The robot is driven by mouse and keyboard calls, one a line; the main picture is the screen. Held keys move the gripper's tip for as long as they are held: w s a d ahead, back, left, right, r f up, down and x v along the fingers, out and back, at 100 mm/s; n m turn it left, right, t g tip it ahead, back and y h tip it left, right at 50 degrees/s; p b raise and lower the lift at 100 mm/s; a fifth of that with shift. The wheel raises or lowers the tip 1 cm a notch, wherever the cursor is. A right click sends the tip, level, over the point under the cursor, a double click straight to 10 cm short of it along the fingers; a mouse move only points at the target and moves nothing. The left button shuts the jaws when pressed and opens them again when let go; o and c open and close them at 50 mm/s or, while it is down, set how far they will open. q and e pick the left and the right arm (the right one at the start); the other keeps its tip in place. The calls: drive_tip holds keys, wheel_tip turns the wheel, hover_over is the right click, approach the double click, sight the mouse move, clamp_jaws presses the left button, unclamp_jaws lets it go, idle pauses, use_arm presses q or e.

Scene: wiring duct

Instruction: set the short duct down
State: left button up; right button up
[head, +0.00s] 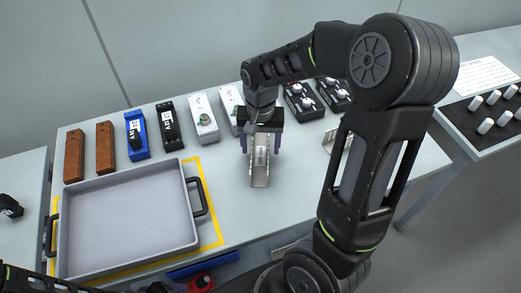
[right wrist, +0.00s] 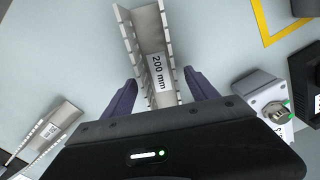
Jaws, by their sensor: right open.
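The short duct (head: 259,175), a pale slotted channel labelled 200 mm, is at the middle of the table. It also shows in the right wrist view (right wrist: 147,38), running away between the fingers. It appears to lie on the table top. My right gripper (head: 262,146) is above its far end, its purple fingers apart on either side. In the right wrist view the open fingers (right wrist: 160,80) straddle the duct, with a gap visible at its sides. The end under the gripper body is hidden. My left gripper is not in view.
A grey tray (head: 190,222) with black handles stands on a yellow outline at left. Brown blocks (head: 74,156), a blue device (head: 137,136) and several boxes line the back. Another duct (right wrist: 52,128) lies on the gripper's other side.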

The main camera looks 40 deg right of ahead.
sight(260, 156)
idle(0.5)
clamp_jaws()
idle(0.6)
drive_tip(key=shift+r, duration=0.1)
wheel_tip(260, 156, up, 10)
idle(0.4)
idle(0.5)
